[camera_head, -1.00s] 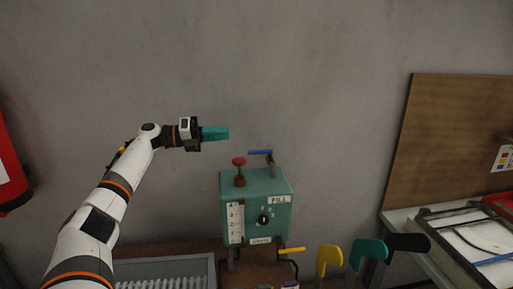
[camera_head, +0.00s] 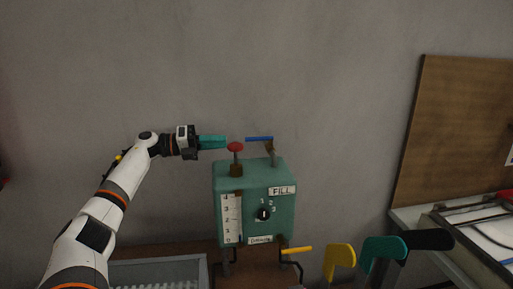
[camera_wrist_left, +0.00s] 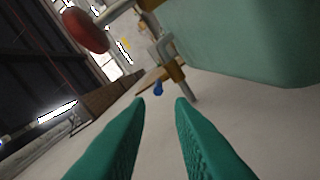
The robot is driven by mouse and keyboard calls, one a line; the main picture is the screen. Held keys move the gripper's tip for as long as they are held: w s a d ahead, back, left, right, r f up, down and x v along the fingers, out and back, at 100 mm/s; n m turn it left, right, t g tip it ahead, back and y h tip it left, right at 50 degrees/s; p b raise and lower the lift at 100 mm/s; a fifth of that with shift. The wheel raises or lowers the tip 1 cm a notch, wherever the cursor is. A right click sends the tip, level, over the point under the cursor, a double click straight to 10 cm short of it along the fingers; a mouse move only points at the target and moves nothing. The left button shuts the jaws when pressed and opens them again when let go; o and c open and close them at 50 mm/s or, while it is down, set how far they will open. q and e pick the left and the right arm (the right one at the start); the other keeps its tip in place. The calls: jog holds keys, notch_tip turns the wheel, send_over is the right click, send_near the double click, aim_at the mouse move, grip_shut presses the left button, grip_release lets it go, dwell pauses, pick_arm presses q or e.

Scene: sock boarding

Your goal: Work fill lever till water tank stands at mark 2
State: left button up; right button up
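The green water tank (camera_head: 253,200) stands upright with a sight gauge (camera_head: 232,218) on its front, marked with numbers up to 4. The water level in the gauge is too small to read. The blue fill lever (camera_head: 259,139) sits on a brass valve on top, above the FILL label (camera_head: 282,190); its blue end also shows in the left wrist view (camera_wrist_left: 158,89). A red knob (camera_head: 235,147) stands on top at the left. My left gripper (camera_head: 224,142), with teal fingers, is just left of the red knob. In the left wrist view the fingers (camera_wrist_left: 160,103) are apart and empty. My right gripper is not visible.
A yellow lever (camera_head: 297,249) sticks out low at the tank's right. Yellow, teal and black foot-shaped boards (camera_head: 341,256) stand to the right. A grey tray (camera_head: 160,270) lies at the lower left. A brown board (camera_head: 462,130) leans at the right. The wall above is clear.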

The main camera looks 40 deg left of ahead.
aim_at(268, 138)
pick_arm(q)
jog(key=shift+w+d+r, duration=0.2)
jog(key=shift+w+d, duration=0.1)
jog(key=p+x, duration=0.3)
jog(key=x, duration=0.7)
jog(key=shift+p, duration=0.4)
jog(key=shift+w+d+f, duration=0.1)
jog(key=shift+w+d, duration=0.2)
jog(key=shift+w, duration=0.1)
grip_shut()
